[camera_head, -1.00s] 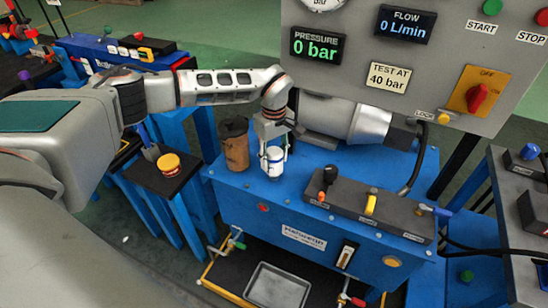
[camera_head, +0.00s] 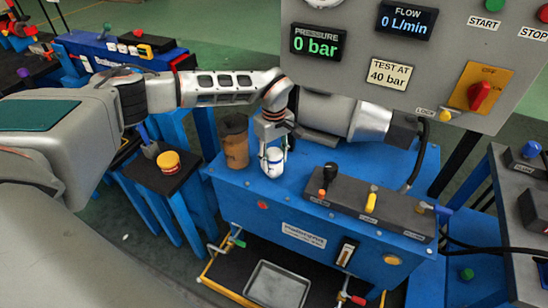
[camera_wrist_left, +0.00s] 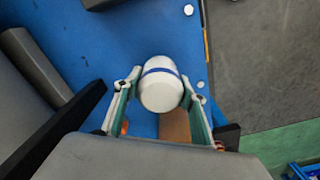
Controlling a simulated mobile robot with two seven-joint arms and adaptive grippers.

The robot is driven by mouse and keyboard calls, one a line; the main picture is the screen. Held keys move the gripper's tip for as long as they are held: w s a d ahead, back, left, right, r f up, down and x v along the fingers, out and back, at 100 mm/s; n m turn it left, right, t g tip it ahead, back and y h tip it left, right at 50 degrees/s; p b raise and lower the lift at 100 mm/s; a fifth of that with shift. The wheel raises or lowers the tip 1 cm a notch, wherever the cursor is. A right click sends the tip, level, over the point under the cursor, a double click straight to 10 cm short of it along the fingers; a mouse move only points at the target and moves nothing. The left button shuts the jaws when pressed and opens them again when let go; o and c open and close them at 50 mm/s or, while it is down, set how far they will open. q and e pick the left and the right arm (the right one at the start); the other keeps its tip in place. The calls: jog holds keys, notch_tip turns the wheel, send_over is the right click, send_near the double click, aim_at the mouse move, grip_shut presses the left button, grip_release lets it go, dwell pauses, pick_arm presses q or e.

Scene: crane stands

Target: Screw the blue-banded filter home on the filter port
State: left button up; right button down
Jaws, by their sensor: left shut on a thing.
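The white filter with a blue band (camera_head: 274,160) is at the top of the blue power unit, at its left end. It also shows in the left wrist view (camera_wrist_left: 160,90), with the band (camera_wrist_left: 161,72) across its far end. My left gripper (camera_head: 273,148) reaches down from above and is shut on the filter, one finger on each side. The filter looks slightly tilted in the head view. The filter port is hidden beneath the filter, so I cannot tell whether they touch or how the threads sit. My right gripper is not in view.
A brown cylinder (camera_head: 235,142) stands close to the left of the filter. A yellow-and-red canister (camera_head: 168,162) sits on a black-topped stand farther left. A lever block (camera_head: 345,197) stands to the right. The motor (camera_head: 345,118) and grey panel (camera_head: 400,70) are behind. A tray (camera_head: 276,286) lies below.

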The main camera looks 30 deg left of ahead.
pick_arm(q)
jog(key=shift+f, duration=0.1)
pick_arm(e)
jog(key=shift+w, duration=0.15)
pick_arm(q)
jog(key=shift+m, duration=2.5)
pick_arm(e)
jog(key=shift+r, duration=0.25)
pick_arm(q)
jog(key=m, duration=0.4)
jog(key=shift+m+p, duration=0.3)
jog(key=shift+p, duration=0.05)
jog(key=shift+m, duration=0.4)
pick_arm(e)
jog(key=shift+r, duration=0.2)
